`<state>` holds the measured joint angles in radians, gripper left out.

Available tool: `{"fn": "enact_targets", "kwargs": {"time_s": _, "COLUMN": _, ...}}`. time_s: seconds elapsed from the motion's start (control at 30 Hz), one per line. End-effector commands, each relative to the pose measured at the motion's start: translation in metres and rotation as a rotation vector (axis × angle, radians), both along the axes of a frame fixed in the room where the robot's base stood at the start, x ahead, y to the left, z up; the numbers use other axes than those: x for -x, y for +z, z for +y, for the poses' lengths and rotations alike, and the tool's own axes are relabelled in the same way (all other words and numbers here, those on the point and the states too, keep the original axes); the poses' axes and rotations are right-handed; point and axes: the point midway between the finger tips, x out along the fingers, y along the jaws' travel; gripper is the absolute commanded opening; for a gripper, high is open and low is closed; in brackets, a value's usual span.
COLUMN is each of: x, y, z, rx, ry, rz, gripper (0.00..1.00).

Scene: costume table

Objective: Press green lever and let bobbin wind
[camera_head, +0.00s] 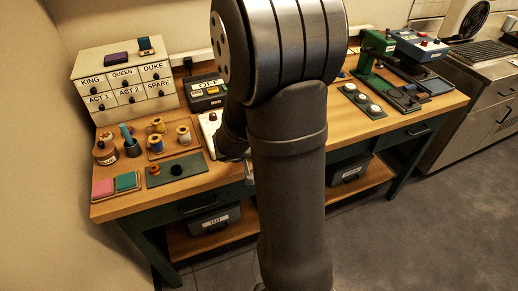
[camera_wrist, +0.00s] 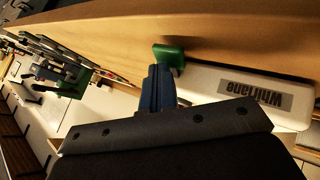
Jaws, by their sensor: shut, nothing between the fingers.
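In the wrist view, a green lever (camera_wrist: 168,56) sticks out beside a white machine body (camera_wrist: 225,112) that carries a dark label reading something like "Whirlane". My gripper (camera_wrist: 158,72) is shut and empty, its fingertips right by the green lever. I cannot tell whether they touch it. In the head view, part of the white machine (camera_head: 207,122) shows on the table left of my arm. My arm hides the rest of it, the lever and my fingertips. I cannot make out a bobbin on the machine.
On the wooden table, a tray with thread spools (camera_head: 184,136), a green mat (camera_head: 190,166) and a labelled drawer box (camera_head: 125,80) stand left of the machine. A dark device with a display (camera_head: 208,92) is behind it. A green press (camera_head: 374,55) stands to the right.

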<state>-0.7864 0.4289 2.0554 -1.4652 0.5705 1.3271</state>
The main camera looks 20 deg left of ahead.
Motion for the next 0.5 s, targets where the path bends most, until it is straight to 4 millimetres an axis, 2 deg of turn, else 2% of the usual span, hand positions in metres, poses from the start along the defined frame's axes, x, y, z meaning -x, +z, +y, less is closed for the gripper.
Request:
{"fn": "enact_targets", "kwargs": {"time_s": 0.2, "x": 0.000, "y": 0.002, "z": 0.000, "rx": -0.001, "ry": -0.001, "rz": 0.000, "gripper": 0.00}}
{"fn": "enact_targets", "kwargs": {"time_s": 0.5, "x": -0.001, "y": 0.020, "z": 0.000, "rx": -0.002, "ry": -0.001, "rz": -0.002, "gripper": 0.00}}
